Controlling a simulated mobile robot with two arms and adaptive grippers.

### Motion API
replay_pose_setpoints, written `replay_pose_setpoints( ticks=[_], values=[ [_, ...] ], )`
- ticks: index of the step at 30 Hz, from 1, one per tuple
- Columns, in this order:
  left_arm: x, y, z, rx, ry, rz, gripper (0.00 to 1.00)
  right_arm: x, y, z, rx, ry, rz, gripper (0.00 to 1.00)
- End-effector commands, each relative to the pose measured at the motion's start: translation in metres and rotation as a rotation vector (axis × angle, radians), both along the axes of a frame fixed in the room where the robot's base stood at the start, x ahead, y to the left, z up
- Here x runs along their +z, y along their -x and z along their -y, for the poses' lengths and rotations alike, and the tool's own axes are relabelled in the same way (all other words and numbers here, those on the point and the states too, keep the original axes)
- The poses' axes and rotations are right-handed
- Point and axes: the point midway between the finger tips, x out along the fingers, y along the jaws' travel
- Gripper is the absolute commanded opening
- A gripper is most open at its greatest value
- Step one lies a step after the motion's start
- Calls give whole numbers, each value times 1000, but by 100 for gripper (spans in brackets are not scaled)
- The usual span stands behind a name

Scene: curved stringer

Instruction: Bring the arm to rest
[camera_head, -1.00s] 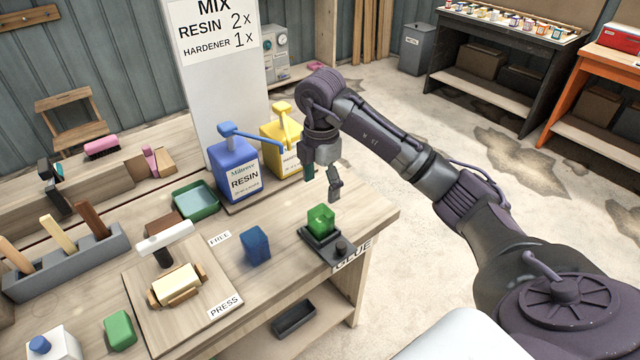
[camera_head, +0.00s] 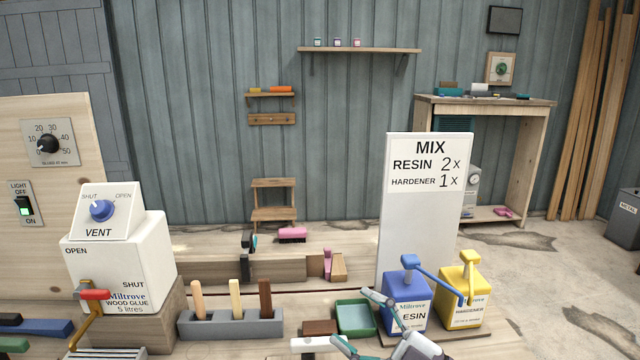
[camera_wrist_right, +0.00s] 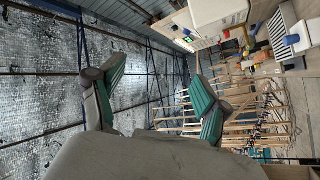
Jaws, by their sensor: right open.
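My right gripper (camera_head: 350,316) shows at the bottom of the head view, its two teal-padded fingers spread and pointing up and left. It appears in front of the green tray and the resin jug from this angle. In the right wrist view my right gripper (camera_wrist_right: 157,67) is open, with nothing between its fingers. That view looks past the fingers to the room's walls and roof beams. Most of my right arm is out of the head view. My left gripper is not in view.
The blue resin jug (camera_head: 405,303) and yellow hardener jug (camera_head: 463,305) stand behind the gripper. The green tray (camera_head: 357,319), a grey tool rack (camera_head: 230,327) and a white glue tank (camera_head: 118,265) are to the left. Open floor (camera_head: 545,265) lies at right.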

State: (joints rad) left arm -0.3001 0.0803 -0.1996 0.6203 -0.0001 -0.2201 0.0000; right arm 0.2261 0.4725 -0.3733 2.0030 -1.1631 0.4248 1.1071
Motion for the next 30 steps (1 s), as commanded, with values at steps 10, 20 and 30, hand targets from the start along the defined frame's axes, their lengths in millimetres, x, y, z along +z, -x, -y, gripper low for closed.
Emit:
replay_pose_setpoints(
  ticks=[10,20,30],
  values=[
    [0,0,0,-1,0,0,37,-107,7,151,-897,-385,-595,76],
    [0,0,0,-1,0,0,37,-249,132,171,-1145,-97,-1304,76],
    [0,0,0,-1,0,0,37,-290,235,151,-1065,164,-1694,76]
  ],
)
